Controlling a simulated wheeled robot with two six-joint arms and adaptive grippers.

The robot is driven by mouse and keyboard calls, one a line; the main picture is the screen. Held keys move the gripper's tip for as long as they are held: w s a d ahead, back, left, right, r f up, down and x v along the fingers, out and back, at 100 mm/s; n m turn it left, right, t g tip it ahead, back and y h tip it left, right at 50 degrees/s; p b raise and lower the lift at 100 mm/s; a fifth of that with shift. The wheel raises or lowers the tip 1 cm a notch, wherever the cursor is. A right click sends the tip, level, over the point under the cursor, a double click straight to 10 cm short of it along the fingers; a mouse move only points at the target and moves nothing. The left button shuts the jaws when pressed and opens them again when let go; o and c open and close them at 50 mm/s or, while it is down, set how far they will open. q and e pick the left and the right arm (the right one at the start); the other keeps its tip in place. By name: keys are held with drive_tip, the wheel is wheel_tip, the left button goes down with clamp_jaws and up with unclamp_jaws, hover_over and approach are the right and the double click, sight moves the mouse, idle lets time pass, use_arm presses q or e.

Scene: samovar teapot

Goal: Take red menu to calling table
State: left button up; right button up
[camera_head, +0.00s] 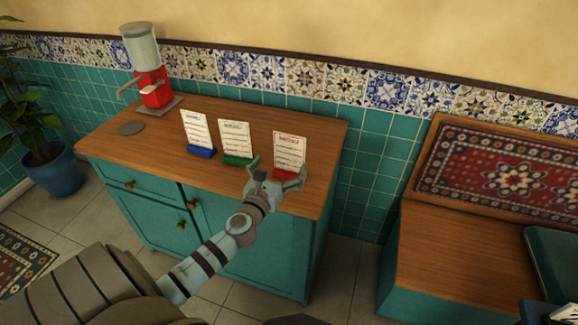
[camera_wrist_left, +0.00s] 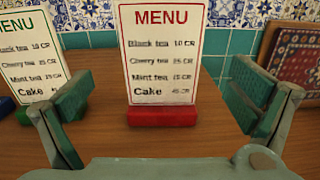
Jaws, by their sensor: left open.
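The red menu (camera_head: 289,150) is a white card with red lettering in a red base, upright on the right part of the wooden cabinet top. In the left wrist view the red menu (camera_wrist_left: 161,60) stands upright in the middle, its red base (camera_wrist_left: 162,116) between and beyond my fingers. My left gripper (camera_head: 277,176) is open and empty just in front of it. Its two fingers (camera_wrist_left: 165,105) are spread either side of the base, with gaps on both sides. A calling table cannot be made out for certain. My right gripper is not in view.
A green menu (camera_head: 235,139) and a blue menu (camera_head: 196,130) stand to the left on the same cabinet (camera_head: 140,155). A red dispenser (camera_head: 150,85) and a grey disc (camera_head: 131,128) are farther left. A wooden bench (camera_head: 455,250) with a patterned cushion stands right, past a floor gap.

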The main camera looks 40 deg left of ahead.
use_arm(q)
drive_tip(key=b+x, duration=0.1)
drive_tip(key=x, duration=0.5)
drive_tip(key=shift+w+f, duration=0.2)
drive_tip(key=shift+w, duration=0.1)
drive_tip(key=shift+s, duration=0.1)
drive_tip(key=c, duration=1.7)
drive_tip(key=shift+o, duration=0.2)
wheel_tip(320, 180, up, 20)
drive_tip(key=p, duration=1.7)
wheel_tip(320, 180, up, 8)
drive_tip(key=p, duration=0.3)
hover_over(289, 153)
drive_tip(key=shift+a, duration=0.1)
